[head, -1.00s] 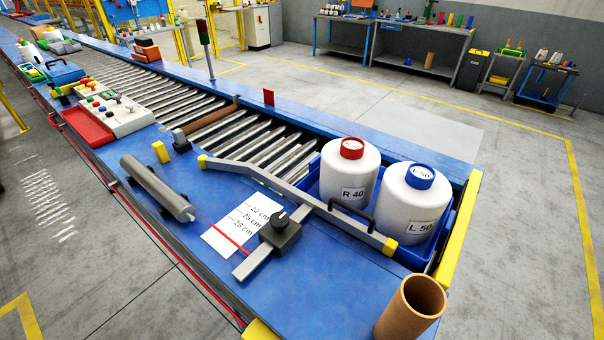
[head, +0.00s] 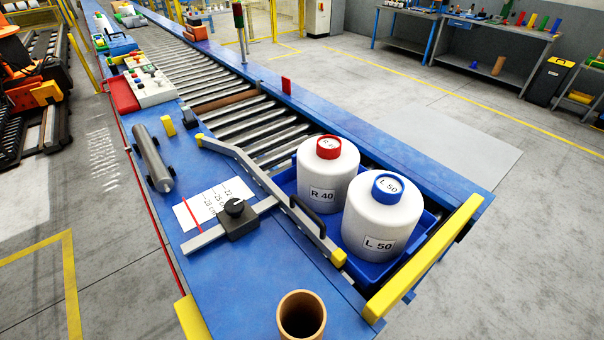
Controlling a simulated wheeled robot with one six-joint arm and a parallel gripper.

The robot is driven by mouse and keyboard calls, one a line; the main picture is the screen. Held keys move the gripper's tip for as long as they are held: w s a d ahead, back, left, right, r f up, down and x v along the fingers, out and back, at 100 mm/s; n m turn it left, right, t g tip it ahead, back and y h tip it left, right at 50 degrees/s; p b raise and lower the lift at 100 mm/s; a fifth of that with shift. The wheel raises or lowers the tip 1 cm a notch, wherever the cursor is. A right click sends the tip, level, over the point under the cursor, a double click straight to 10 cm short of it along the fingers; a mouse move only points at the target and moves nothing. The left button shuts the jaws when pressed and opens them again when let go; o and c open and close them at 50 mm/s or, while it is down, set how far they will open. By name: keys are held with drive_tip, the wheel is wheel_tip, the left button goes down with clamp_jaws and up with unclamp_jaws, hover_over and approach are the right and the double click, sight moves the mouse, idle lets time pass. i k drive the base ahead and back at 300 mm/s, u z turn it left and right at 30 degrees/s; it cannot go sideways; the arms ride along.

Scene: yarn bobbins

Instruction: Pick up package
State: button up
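Two white yarn bobbins stand upright in a blue tray (head: 433,218) at the near end of the roller conveyor. One bobbin (head: 327,178) has a red cap and the label R 40. The other bobbin (head: 382,222) has a blue cap and the label L 50. Nothing in view is marked as a package, so I cannot tell which of these it is. The tray's near side is partly hidden by a grey guide bar (head: 262,178) with a black handle. My gripper is not in view.
A brown cardboard tube (head: 301,316) stands on the blue table near the front. A grey slider with a black knob (head: 235,210) lies over a paper scale (head: 205,207). A grey cylinder (head: 153,158) lies at left. A yellow end bar (head: 425,259) borders the tray.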

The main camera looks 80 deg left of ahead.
sight(327, 164)
drive_tip(key=u, duration=0.75)
drive_tip(key=i, duration=2.65)
drive_tip(key=u, duration=3.4)
